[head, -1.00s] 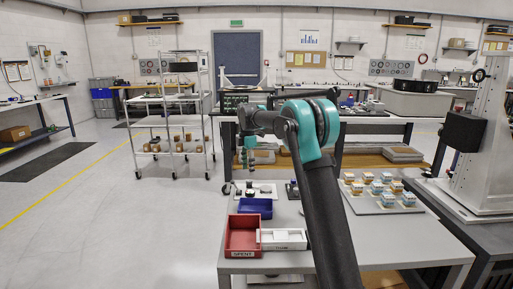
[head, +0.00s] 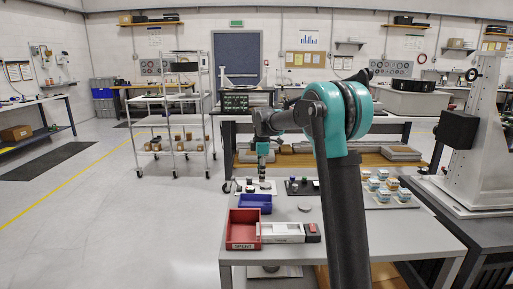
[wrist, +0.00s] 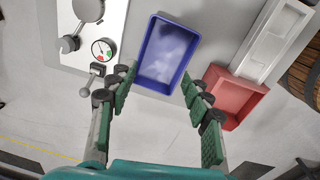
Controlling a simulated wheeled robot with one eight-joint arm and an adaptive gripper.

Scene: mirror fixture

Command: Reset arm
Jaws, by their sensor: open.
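My gripper (wrist: 157,95) is open and empty in the wrist view, its green-padded fingers spread apart. Between and beyond the fingertips is a blue bin (wrist: 166,52), which looks empty. In the head view my arm reaches from the lower right up and over the grey table (head: 390,238), and my gripper (head: 262,176) hangs above the table's far left part, small and partly indistinct. The blue bin (head: 257,201) sits on the table just nearer than the gripper.
A red bin (head: 243,230) labelled SPENT and a white tray (head: 282,230) stand at the front left. Several small blue, white and orange items (head: 383,187) stand on a tray at the right. A white plate with a gauge (wrist: 101,49) lies beside the blue bin. The table's front right is clear.

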